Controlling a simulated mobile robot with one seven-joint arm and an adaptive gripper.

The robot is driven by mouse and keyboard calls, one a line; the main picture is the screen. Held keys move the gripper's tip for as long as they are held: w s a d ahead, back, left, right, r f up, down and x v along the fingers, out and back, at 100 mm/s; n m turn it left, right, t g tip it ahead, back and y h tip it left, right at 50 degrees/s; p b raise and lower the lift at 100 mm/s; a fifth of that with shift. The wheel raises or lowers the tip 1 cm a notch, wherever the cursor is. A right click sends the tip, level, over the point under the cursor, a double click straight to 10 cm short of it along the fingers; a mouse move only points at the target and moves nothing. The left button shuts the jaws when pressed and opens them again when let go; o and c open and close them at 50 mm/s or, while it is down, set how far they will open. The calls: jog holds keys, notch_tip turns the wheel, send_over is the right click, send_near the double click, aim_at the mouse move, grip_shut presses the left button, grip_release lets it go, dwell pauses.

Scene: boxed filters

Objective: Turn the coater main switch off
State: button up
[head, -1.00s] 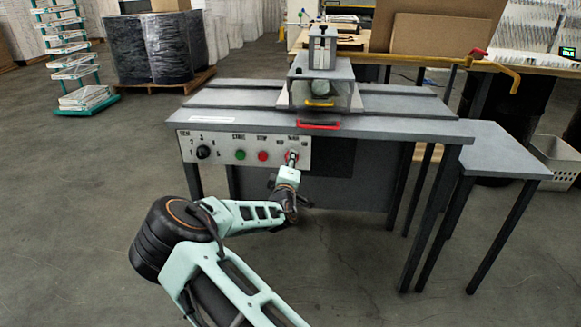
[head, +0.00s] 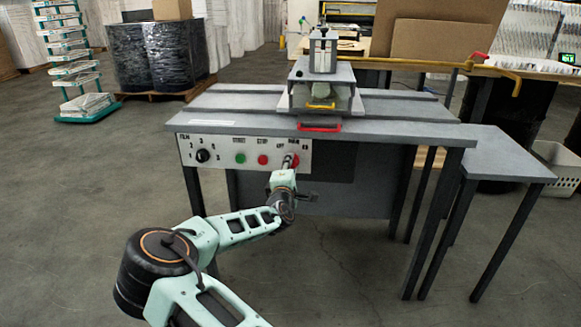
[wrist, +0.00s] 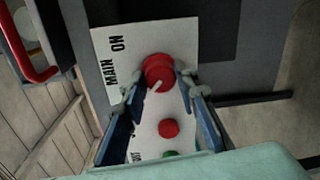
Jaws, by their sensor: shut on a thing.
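The coater's main switch, a round red knob with a white mark, shows in the wrist view (wrist: 158,70), and its red edge in the head view (head: 295,160). It sits at the right end of the white control panel (head: 222,154). My gripper (wrist: 160,88) has its fingers on both sides of the knob and is shut on it. In the wrist view the white mark points down and left, away from the word ON. The OFF label is hidden there behind a finger, but shows in the head view.
A red stop button (head: 263,160), a green start button (head: 240,158) and a black film selector (head: 203,156) share the panel. A red handle (head: 319,128) juts from the table edge above. A side table (head: 500,165) stands right. Floor in front is clear.

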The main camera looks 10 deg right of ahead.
jog(key=shift+w+a+r, duration=0.1)
jog(key=shift+w+r, duration=0.05)
jog(key=shift+r, duration=0.1)
jog(key=o, duration=0.9)
jog(key=shift+o, duration=1.2)
jog(key=shift+f, duration=0.2)
jog(key=v, duration=1.2)
